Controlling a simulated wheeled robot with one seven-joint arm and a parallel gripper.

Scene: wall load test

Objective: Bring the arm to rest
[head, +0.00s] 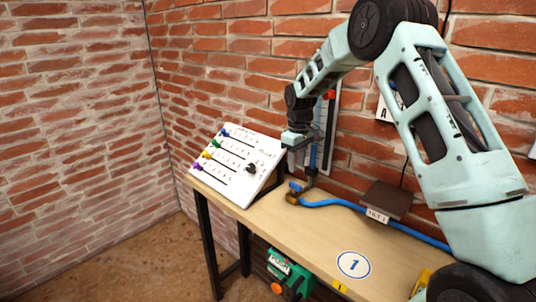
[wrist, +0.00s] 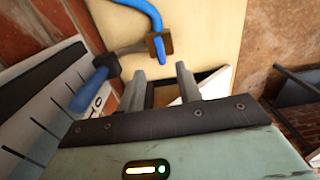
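My arm, pale green with dark joints, reaches in from the right in the head view and bends down at the wall. My gripper (head: 297,143) points down over the wooden bench, close to the sloped white panel. In the wrist view, the two grey fingers of my gripper (wrist: 160,70) stand apart with nothing between them. A blue handle (wrist: 90,90) is left of the fingers, apart from them. The fingertips are hard to make out in the head view.
The bench (head: 290,228) stands against brick walls. The white slider panel (head: 228,166) sits at its left end. A scaled wall strip (head: 329,130), brass valve (head: 293,197), blue hose (head: 333,202) and brown plate (head: 386,199) are near. A green-and-orange device (head: 288,271) is below.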

